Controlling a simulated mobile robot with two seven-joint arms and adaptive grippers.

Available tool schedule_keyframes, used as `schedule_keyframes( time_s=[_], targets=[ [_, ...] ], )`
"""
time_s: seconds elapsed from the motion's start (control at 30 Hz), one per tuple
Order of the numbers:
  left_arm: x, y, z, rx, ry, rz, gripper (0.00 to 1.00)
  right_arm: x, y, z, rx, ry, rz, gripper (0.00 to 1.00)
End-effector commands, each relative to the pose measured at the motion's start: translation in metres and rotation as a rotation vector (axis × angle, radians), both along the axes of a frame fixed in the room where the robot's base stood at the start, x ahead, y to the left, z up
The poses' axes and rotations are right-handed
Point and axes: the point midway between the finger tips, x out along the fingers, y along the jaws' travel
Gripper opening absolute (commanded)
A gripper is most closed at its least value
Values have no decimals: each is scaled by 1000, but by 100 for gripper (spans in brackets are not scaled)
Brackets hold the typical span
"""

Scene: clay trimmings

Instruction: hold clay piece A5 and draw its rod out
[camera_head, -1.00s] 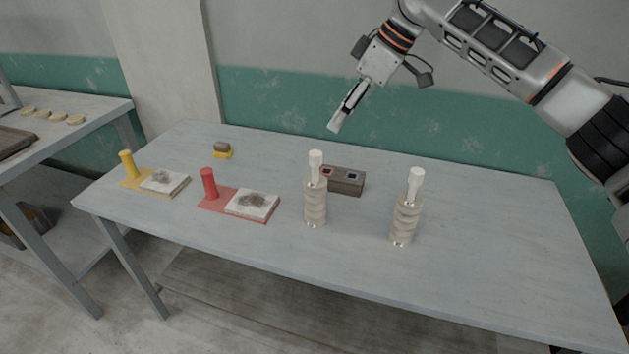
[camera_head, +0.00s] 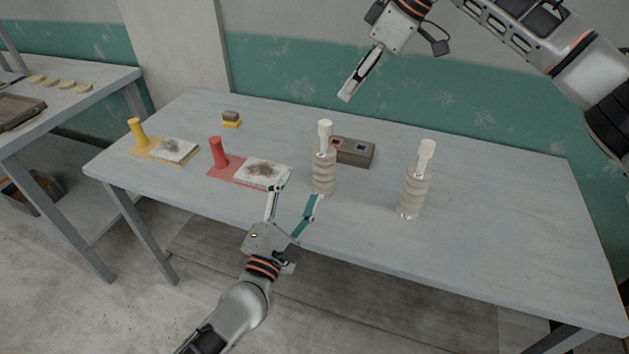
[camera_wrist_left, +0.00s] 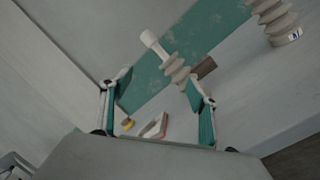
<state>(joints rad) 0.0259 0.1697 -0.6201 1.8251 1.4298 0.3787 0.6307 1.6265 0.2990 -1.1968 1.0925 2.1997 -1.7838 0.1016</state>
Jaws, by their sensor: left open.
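Two ribbed grey clay pieces stand upright on the table, each with a white rod out of its top: the left piece (camera_head: 323,174) with its rod (camera_head: 325,134), and the right piece (camera_head: 413,192) with its rod (camera_head: 426,155). I cannot read which is A5. My left gripper (camera_head: 298,192) is open and empty at the table's front edge, just left of the left piece and apart from it. In the left wrist view, one piece (camera_wrist_left: 175,68) shows beyond the open fingers; another (camera_wrist_left: 273,18) is cut off at upper right. My right gripper (camera_head: 346,97) is raised behind the left piece.
A brown block (camera_head: 357,153) with two small windows stands behind the left piece. A red stand (camera_head: 220,172) with a white slab (camera_head: 262,173) and a yellow stand (camera_head: 146,150) lie left. A small yellow-based block (camera_head: 231,121) sits behind. The table's right end is clear.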

Motion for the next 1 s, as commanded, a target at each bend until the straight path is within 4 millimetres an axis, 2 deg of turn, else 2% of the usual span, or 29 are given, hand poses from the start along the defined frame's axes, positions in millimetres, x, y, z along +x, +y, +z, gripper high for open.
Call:
schedule_keyframes(
  time_s=[0.2,0.4,0.67,1.0],
  targets=[
    [32,-14,0,-482,228,-46,61,0,0,0,0,0,0,28],
    [48,-27,-10,-763,398,-62,61,0,0,0,0,0,0,28],
    [59,-36,-17,-872,473,-63,61,0,0,0,0,0,0,28],
    [104,-49,-16,-870,471,-63,61,0,0,0,0,0,0,28]
  ],
)
